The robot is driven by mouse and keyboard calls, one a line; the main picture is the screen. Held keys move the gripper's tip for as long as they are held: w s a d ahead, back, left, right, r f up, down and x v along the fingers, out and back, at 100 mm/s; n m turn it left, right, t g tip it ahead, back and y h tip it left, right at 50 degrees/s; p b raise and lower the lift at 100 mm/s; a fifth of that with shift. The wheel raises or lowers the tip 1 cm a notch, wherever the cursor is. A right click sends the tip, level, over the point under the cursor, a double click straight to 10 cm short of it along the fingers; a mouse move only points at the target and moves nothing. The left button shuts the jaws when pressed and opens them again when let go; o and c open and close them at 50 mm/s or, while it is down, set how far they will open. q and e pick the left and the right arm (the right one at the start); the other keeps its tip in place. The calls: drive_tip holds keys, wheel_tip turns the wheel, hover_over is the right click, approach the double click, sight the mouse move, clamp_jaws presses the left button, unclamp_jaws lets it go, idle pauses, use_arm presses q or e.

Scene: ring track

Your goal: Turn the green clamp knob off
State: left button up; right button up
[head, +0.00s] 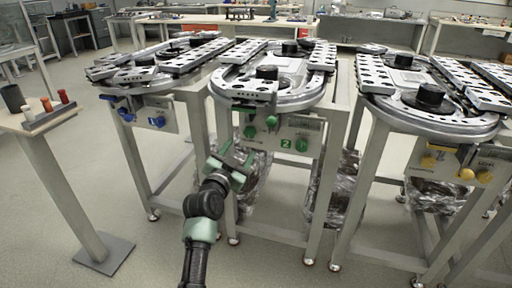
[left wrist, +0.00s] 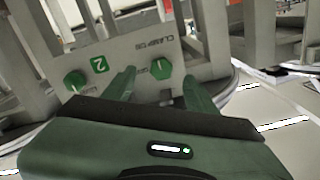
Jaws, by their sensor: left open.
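The green clamp knob (left wrist: 161,68) sits on a grey panel (left wrist: 130,48), just below printed lettering that reads CLAMP. A second green knob (left wrist: 75,80) is further left, below a green label with a 2 (left wrist: 99,64). In the left wrist view my left gripper (left wrist: 160,86) is open, with one finger either side of the clamp knob in the picture. I cannot tell if either finger touches it. In the head view my left gripper (head: 236,157) is in front of the lower left of the middle station's panel (head: 285,133). My right gripper is not in view.
The middle ring track (head: 297,98) stands above the panel on a metal frame. A blue-marked station (head: 150,118) is on the left and a yellow-marked one (head: 450,163) on the right. A small table (head: 38,122) with pegs stands far left. Grey floor is open in front.

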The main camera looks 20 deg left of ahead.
sight(249, 134)
use_arm(q)
drive_tip(key=shift+w+d+r+b, duration=0.15)
drive_tip(key=shift+w+b, duration=0.1)
drive_tip(key=shift+w, duration=1.05)
drive_tip(key=shift+w+r+b, duration=0.15)
drive_tip(key=shift+w+b, duration=0.1)
drive_tip(key=shift+w, duration=1.1)
drive_tip(key=shift+w+d+r+b, duration=0.15)
drive_tip(key=shift+w+b, duration=0.1)
drive_tip(key=shift+w, duration=1.05)
drive_tip(key=shift+a, duration=0.1)
clamp_jaws()
